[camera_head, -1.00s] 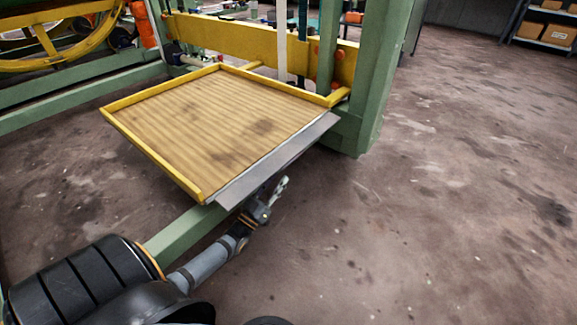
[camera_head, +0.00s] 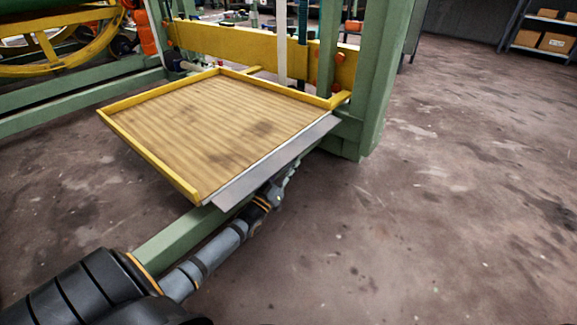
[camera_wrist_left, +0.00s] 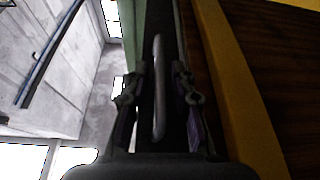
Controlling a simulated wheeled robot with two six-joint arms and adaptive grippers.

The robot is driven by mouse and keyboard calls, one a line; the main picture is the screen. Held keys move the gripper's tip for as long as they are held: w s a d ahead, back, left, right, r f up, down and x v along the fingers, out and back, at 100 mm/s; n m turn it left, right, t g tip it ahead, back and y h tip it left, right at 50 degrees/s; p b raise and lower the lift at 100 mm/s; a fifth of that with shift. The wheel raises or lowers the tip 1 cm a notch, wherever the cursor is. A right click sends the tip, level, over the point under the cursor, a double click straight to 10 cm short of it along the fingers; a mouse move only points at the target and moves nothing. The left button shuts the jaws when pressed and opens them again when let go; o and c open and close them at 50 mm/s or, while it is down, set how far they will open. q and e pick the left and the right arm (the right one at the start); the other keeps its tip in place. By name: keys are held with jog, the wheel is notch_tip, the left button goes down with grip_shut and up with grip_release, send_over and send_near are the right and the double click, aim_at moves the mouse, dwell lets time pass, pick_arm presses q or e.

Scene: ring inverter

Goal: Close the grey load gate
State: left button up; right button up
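The grey load gate (camera_head: 275,162) is a flat metal flap along the front right edge of the wood-floored platform (camera_head: 215,125). It lies folded outward, nearly level with the floor, not upright. My left gripper (camera_head: 283,179) is just below the gate's outer edge, partly hidden by it. In the left wrist view, the fingers of my left gripper (camera_wrist_left: 158,95) stand apart on either side of a slim grey bar (camera_wrist_left: 158,75), with gaps showing. I cannot tell whether the bar belongs to the gate. My right gripper is not in view.
A yellow rim (camera_head: 150,155) edges the platform. A green beam (camera_head: 185,235) runs beneath it, close to my left arm. A green post (camera_head: 375,85) stands at the platform's right corner. The concrete floor (camera_head: 450,220) to the right is clear.

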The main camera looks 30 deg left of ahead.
pick_arm(q)
grip_shut()
jog(key=shift+p, duration=0.3)
